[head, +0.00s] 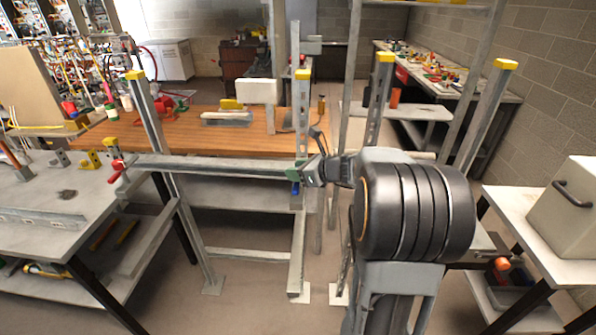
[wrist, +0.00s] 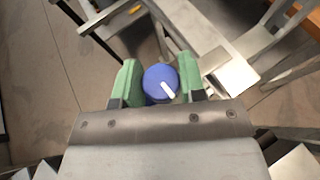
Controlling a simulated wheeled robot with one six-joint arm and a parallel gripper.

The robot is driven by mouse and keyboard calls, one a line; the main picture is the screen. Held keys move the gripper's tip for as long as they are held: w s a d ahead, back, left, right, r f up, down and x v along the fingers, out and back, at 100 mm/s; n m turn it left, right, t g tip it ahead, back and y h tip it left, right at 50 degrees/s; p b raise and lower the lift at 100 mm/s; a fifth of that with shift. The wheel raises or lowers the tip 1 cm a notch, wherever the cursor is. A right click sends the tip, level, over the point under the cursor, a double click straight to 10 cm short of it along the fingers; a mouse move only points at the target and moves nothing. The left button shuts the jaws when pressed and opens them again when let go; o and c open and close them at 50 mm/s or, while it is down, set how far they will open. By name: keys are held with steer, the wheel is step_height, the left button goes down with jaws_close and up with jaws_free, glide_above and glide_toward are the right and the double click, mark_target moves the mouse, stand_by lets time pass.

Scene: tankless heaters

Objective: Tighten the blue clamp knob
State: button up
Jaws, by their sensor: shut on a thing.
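The blue clamp knob (wrist: 160,82) is round with a white pointer mark that slants toward the lower right in the wrist view. My gripper (wrist: 161,85) has its two green fingers on either side of the knob, closed on it. In the head view my gripper (head: 310,180) is at the right end of a horizontal metal bar, beside an upright post. Only a small blue piece of the knob (head: 295,188) shows there, below the green finger. The clamp behind the knob is mostly hidden.
The horizontal metal bar (head: 215,170) spans between yellow-capped uprights. A red-handled clamp (head: 117,167) sits at its left end. A wooden bench (head: 200,135) stands behind. A grey table (head: 40,210) is at left, and a white table with a box (head: 560,215) at right.

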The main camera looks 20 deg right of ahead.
steer(key=o, duration=0.9)
steer(key=shift+s, duration=0.1)
steer(key=b+v, duration=0.1)
steer(key=v, duration=1.2)
steer(key=shift+s+d+r, duration=0.15)
steer(key=shift+s+d, duration=0.05)
steer(key=shift+s, duration=0.15)
